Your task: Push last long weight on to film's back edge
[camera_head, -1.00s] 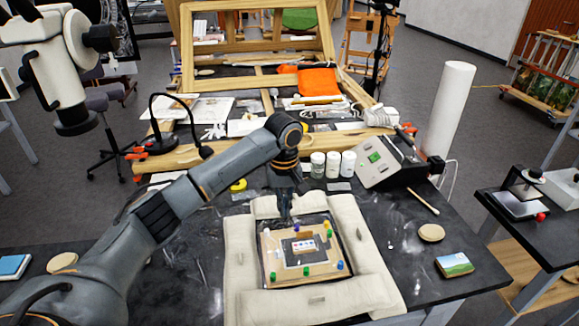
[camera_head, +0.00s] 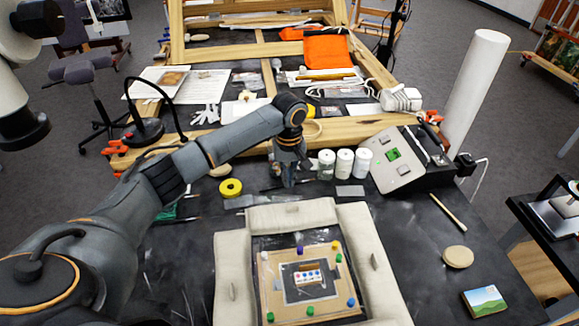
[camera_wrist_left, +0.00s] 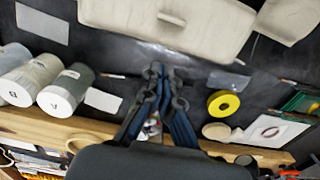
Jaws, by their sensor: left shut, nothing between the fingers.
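A square panel (camera_head: 262,262) with clear glossy film over a small framed picture (camera_head: 307,279) lies on the black table, with coloured pins around it. Padded cream long weights surround it: the back weight (camera_head: 290,216), the left weight (camera_head: 232,280) and the right weight (camera_head: 371,262). The back weight lies along the panel's back side; how much film is under it I cannot tell. My left gripper (camera_head: 290,183) is shut and empty, behind the back weight. In the left wrist view, the fingers (camera_wrist_left: 155,75) are together, apart from the back weight (camera_wrist_left: 165,28).
White jars (camera_head: 345,162) stand right of my left gripper, near a grey control box (camera_head: 397,162). A yellow tape roll (camera_head: 230,187) lies to the left. A wooden beam (camera_head: 355,132) lies behind. The table's right side holds a round disc (camera_head: 457,256) and a small landscape picture (camera_head: 485,301).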

